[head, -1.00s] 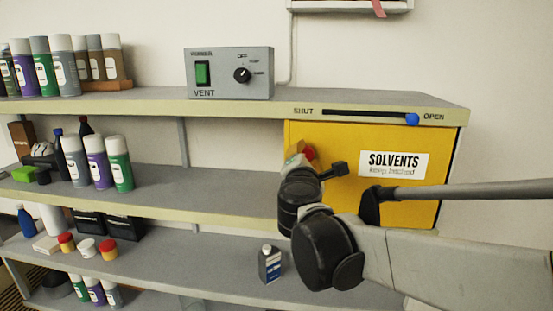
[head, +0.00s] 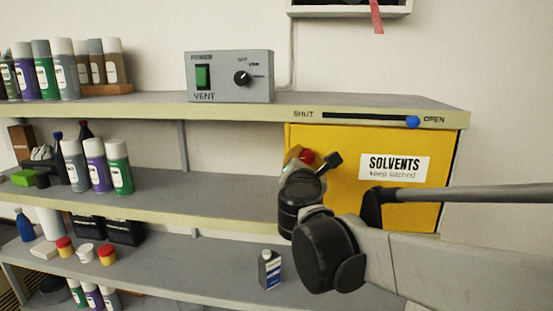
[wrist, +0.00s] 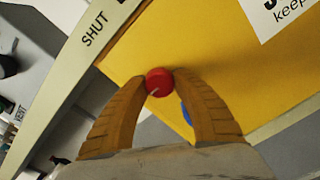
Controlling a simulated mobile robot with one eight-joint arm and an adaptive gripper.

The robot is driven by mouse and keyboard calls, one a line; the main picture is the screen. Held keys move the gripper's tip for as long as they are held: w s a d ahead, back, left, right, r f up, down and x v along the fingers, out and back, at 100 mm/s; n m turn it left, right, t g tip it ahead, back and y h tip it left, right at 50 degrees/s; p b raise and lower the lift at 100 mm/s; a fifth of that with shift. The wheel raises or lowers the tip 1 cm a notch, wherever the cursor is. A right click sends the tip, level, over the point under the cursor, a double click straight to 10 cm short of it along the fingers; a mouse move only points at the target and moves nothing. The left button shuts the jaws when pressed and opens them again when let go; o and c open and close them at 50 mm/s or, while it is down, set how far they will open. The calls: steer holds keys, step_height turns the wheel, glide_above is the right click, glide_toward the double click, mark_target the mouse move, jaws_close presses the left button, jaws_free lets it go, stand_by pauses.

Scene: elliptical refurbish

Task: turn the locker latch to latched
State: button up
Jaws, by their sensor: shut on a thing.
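The yellow locker (head: 400,200) hangs under the top shelf and carries a label reading SOLVENTS, keep latched. Its red latch knob (head: 306,157) is at the upper left of the door. In the wrist view the round red knob (wrist: 159,82) sits between the two tan fingertips, with a small pale mark on its face. My gripper (wrist: 160,80) is shut on it, and the fingers look rolled relative to the shelf edge. In the head view my wrist hides most of my gripper (head: 302,158) and part of the door's left side. A blue patch (wrist: 186,114) shows behind the right finger.
A slider with a blue knob (head: 412,122) on the shelf edge stands at the OPEN end. The grey vent box (head: 230,77) stands on the top shelf. A small bottle (head: 270,268) stands below my wrist. Several cans line the shelves at left.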

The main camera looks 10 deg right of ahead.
steer(key=o, duration=1.2)
steer(key=shift+w, duration=0.1)
steer(key=v, duration=1.2)
